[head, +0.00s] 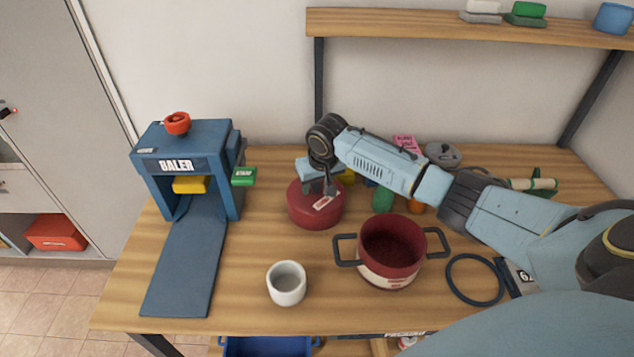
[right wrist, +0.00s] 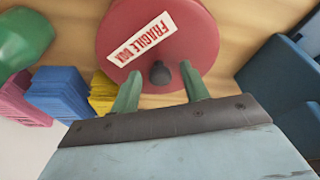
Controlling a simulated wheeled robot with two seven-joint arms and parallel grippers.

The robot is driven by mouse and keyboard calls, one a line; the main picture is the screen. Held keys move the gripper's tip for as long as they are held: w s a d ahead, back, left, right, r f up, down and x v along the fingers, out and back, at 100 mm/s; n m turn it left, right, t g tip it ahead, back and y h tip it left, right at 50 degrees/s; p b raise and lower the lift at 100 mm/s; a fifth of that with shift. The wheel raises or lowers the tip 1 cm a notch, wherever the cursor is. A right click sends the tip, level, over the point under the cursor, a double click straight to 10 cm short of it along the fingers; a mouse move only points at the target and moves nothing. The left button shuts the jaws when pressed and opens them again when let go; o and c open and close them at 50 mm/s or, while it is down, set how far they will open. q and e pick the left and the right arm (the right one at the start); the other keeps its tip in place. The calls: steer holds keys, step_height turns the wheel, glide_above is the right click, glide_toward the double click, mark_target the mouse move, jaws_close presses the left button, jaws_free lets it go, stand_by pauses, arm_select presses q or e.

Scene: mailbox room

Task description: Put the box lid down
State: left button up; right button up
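The box lid (head: 308,214) is a dark red round piece with a white label. It appears to rest on the wooden table, left of and behind the open red box (head: 391,269), a pot-like container with two dark handles. In the right wrist view the lid (right wrist: 187,30) shows its "FRAGILE BOX" label and a dark knob (right wrist: 159,73). My right gripper (head: 324,186) is over the lid. Its two fingers (right wrist: 159,79) stand apart on either side of the knob, with gaps visible. My left gripper is not in view.
A blue baler (head: 188,137) with a long ramp stands at the left. A white cup (head: 287,284) is at the front. A black ring (head: 474,279) lies right of the box. Small coloured items lie behind my right arm. A shelf (head: 450,27) spans the back.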

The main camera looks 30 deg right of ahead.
steer(key=shift+r, duration=0.25)
steer(key=p+v, duration=0.1)
steer(key=v, duration=1.1)
